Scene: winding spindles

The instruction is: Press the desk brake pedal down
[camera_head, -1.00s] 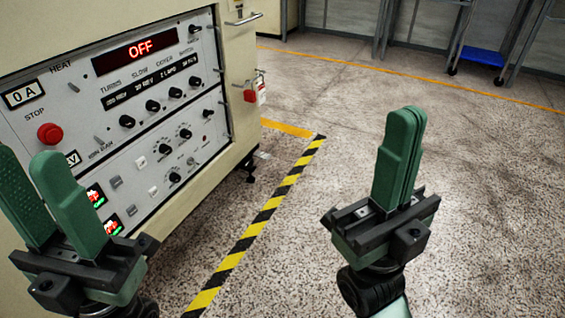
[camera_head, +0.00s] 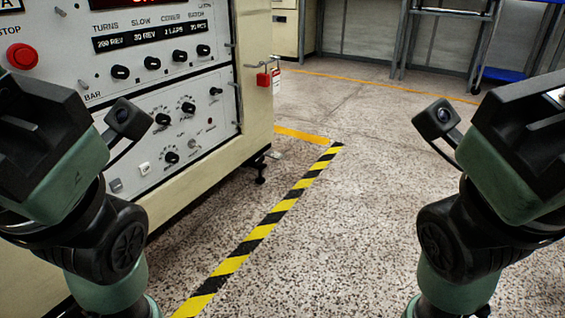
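No brake pedal can be made out in the head view. The winding machine's cream cabinet (camera_head: 225,165) stands at the left with its grey control panel (camera_head: 175,110) facing me. My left gripper (camera_head: 38,125) shows only as its dark body at the left edge, in front of the panel's lower left part. My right gripper (camera_head: 530,120) shows only as its dark body at the right edge, over the floor. The fingers of both are outside the picture, so their opening and anything in them are hidden.
A red stop button (camera_head: 22,56) and several black knobs are on the panel. A red padlock with a tag (camera_head: 268,79) hangs at the cabinet's side. Yellow-black tape (camera_head: 258,232) runs along the floor beside the cabinet. The speckled floor (camera_head: 350,215) between my arms is clear. Metal racks (camera_head: 405,45) stand at the back.

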